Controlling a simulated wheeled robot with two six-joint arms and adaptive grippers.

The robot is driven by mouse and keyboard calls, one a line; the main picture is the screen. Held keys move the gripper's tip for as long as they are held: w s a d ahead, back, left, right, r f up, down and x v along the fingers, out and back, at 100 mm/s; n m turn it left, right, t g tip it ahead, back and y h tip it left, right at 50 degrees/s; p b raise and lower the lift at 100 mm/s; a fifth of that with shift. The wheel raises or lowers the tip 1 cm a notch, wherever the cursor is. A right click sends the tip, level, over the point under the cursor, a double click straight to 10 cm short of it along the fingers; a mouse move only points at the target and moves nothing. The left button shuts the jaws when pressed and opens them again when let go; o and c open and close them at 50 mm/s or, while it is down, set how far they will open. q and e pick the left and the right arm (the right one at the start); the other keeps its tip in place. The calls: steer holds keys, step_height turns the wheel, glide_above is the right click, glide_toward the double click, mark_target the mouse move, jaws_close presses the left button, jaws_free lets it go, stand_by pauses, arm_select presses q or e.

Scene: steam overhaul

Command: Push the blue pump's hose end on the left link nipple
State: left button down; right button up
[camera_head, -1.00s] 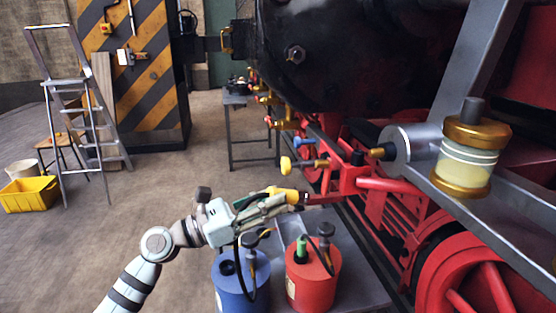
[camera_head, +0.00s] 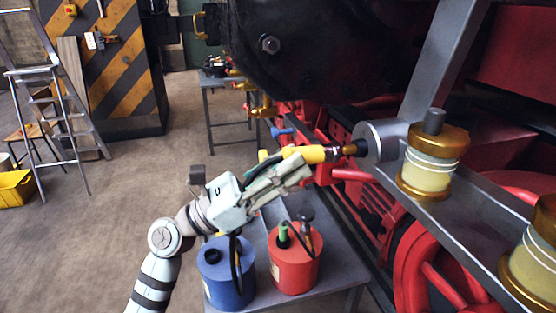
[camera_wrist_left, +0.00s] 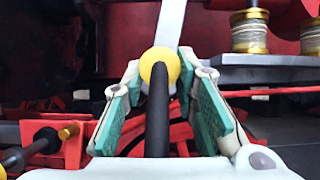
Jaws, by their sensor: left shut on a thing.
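My left gripper (camera_head: 300,170) is shut on the yellow hose end (camera_head: 310,154), which points right. In the left wrist view the hose end (camera_wrist_left: 160,65) sits between the green-padded fingers, with the black hose running back towards the camera. The blue pump (camera_head: 228,280) stands on a low grey table below my arm, its dark hose rising from it. A brass nipple (camera_head: 354,147) projects from the grey cylinder, just beyond the hose end's tip. The two look in line, but I cannot tell whether they touch. My right gripper is not in view.
A red pump (camera_head: 294,268) stands beside the blue one on the grey table (camera_head: 345,278). Brass-and-glass oilers (camera_head: 432,165) stand on the steel bar to the right. Red frame parts lie close below the nipple.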

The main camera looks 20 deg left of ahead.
arm_select(q)
steer(key=shift+w, duration=0.15)
steer(key=shift+w+d+f+b, duration=0.1)
steer(key=shift+w+d+b, duration=0.1)
steer(key=shift+w+d, duration=0.3)
steer(key=shift+w+d+f+b, duration=0.1)
steer(key=shift+w+d+b, duration=0.1)
steer(key=shift+d, duration=0.45)
steer(key=shift+w+d+r, duration=0.1)
steer(key=shift+d, duration=0.1)
steer(key=c, duration=1.2)
jaws_free()
steer(key=shift+d, duration=0.15)
